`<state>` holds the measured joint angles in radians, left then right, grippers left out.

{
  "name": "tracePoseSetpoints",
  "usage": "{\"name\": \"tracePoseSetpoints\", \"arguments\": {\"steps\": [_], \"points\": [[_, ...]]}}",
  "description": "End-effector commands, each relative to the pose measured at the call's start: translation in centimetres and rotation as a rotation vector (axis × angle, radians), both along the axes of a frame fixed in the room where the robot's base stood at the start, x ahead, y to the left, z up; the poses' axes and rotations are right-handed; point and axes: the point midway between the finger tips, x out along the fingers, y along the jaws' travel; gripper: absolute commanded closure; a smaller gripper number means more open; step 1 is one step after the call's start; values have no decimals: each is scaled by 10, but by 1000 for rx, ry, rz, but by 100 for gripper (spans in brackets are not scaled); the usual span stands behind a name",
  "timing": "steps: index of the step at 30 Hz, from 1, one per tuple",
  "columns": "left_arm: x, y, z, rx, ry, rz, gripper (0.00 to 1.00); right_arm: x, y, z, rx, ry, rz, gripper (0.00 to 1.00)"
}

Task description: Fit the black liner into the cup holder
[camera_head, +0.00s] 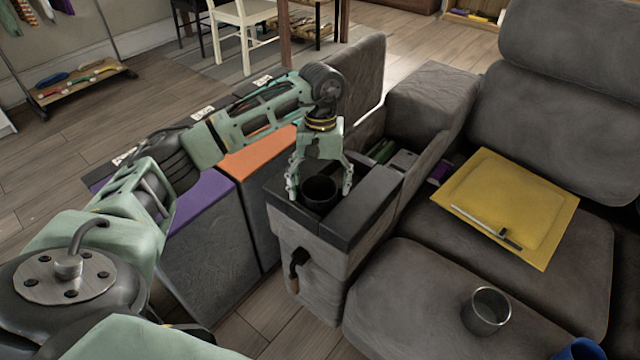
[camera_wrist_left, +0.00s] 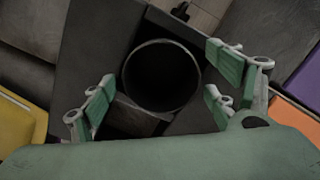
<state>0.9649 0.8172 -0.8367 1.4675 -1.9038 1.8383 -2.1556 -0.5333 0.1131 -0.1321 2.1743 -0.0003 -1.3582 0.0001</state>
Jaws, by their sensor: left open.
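The black liner (camera_head: 319,191) is a round, open-topped dark cup. It stands upright at the opening of the cup holder in the black-topped console (camera_head: 362,216) between the seats; how deep it sits I cannot tell. In the left wrist view its round rim surrounds a dark inside (camera_wrist_left: 161,76), with dark gaps of the opening at two sides. My left gripper (camera_head: 320,192) is open above the console, its fingers spread on either side of the liner. In the wrist view the fingers (camera_wrist_left: 160,97) show clear of the rim. My right gripper is not in view.
A grey metal cup (camera_head: 487,312) stands on the front seat cushion. Purple (camera_head: 202,207) and orange (camera_head: 258,153) topped bins stand left of the console. An open compartment lies behind the holder.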

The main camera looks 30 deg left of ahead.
Motion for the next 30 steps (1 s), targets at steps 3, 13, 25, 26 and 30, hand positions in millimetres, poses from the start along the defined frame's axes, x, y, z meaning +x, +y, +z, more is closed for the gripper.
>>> {"name": "tracePoseSetpoints", "arguments": {"steps": [3,13,25,26,30], "points": [[0,0,1,0,0,0,20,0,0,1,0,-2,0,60],[7,4,58,1,-5,0,20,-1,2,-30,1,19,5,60],[12,7,119,1,-1,1,20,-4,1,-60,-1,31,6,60],[12,7,120,1,-1,1,20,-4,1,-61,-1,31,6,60],[12,7,122,0,0,0,20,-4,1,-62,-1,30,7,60]]}}
